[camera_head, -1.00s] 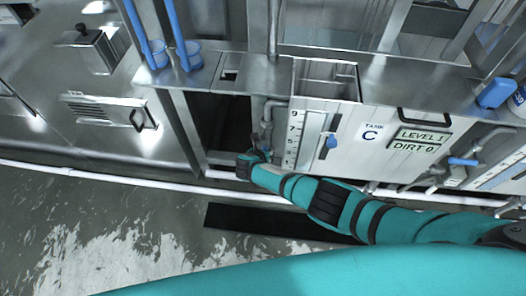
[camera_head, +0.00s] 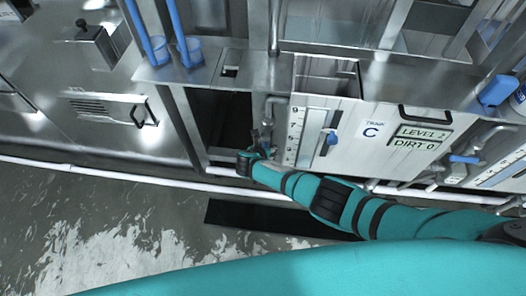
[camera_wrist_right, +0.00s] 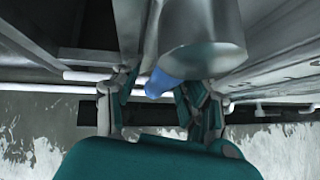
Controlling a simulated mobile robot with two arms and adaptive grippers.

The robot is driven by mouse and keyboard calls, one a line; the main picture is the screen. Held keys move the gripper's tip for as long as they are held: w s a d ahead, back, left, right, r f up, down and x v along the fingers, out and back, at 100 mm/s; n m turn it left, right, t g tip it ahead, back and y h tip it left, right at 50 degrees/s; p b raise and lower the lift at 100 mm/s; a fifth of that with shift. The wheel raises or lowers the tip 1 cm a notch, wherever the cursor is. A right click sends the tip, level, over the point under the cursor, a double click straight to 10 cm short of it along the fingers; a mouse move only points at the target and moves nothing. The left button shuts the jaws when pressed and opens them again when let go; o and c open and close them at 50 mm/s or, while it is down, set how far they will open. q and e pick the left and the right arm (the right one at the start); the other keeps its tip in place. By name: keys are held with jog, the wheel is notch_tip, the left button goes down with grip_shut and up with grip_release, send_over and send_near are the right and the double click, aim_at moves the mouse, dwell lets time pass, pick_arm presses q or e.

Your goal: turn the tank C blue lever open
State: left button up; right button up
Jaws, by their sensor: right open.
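Tank C (camera_head: 347,165) is a pale metal tank front with a "C" label, a gauge with a blue marker (camera_head: 331,139) and a sign (camera_head: 420,137) reading "LEVEL 2, DIRT 0". My right gripper (camera_head: 263,137) is at the pipe left of the tank. In the right wrist view its two fingers (camera_wrist_right: 160,105) are open. A blue lever (camera_wrist_right: 163,82) shows between them, beneath a grey pipe (camera_wrist_right: 200,30). Whether a finger touches the lever I cannot tell. In the head view the lever is not made out behind the gripper. My left gripper is not in view.
A white pipe (camera_head: 110,173) runs low along the machine. A dark opening (camera_head: 222,120) lies left of my gripper. Another blue lever (camera_head: 463,160) is on the pipework at the right. Blue-handled tools (camera_head: 177,35) stand in cups at the upper left. The wet floor is clear.

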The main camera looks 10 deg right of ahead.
jog(key=v, duration=1.1)
jog(key=shift+s+r, duration=0.2)
jog(key=shift+s, duration=0.1)
